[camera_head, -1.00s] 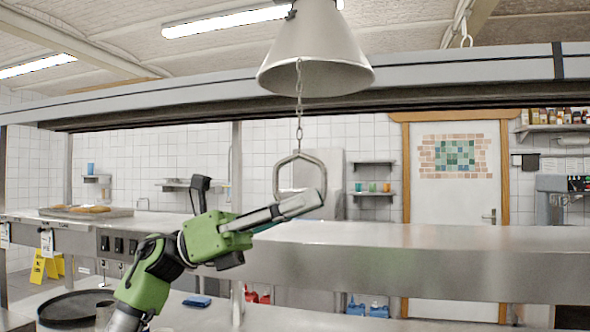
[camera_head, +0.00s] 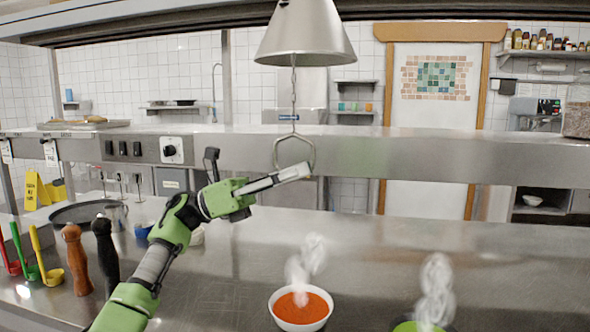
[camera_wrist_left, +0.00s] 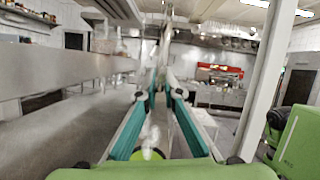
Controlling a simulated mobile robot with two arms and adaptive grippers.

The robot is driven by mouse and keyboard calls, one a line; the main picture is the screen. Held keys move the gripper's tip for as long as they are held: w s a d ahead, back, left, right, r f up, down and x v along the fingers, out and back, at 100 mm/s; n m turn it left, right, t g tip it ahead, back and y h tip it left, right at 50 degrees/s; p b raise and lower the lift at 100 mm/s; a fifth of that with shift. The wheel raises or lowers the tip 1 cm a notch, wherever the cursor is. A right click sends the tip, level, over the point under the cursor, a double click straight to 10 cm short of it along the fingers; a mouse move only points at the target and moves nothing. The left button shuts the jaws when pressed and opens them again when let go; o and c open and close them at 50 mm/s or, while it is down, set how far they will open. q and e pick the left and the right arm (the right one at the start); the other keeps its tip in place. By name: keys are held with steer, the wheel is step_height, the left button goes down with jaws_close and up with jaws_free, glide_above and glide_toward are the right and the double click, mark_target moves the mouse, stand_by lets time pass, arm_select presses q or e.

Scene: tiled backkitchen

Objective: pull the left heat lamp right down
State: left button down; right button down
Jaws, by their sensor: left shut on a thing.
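The heat lamp (camera_head: 306,35) is a grey metal cone at the top middle of the head view. A chain (camera_head: 294,95) hangs from it to a hexagonal metal pull ring (camera_head: 277,152). My left gripper (camera_head: 303,172) is shut on the ring's lower part, with the ring above the fingers. The lamp's lower rim is below the overhead rail in the picture. In the left wrist view, the two fingers (camera_wrist_left: 164,92) are close together; the ring between them is blurred. My right gripper is not in view.
Below stand a steaming white bowl of orange soup (camera_head: 300,308) and a partly seen green bowl (camera_head: 416,327). Pepper mills (camera_head: 77,258) and coloured ladles (camera_head: 42,258) are at the left. A steel shelf (camera_head: 440,155) runs behind the ring. The counter's middle is clear.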

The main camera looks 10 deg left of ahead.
arm_select(q)
steer(key=c, duration=2.2)
jaws_free()
steer(key=v, duration=1.2)
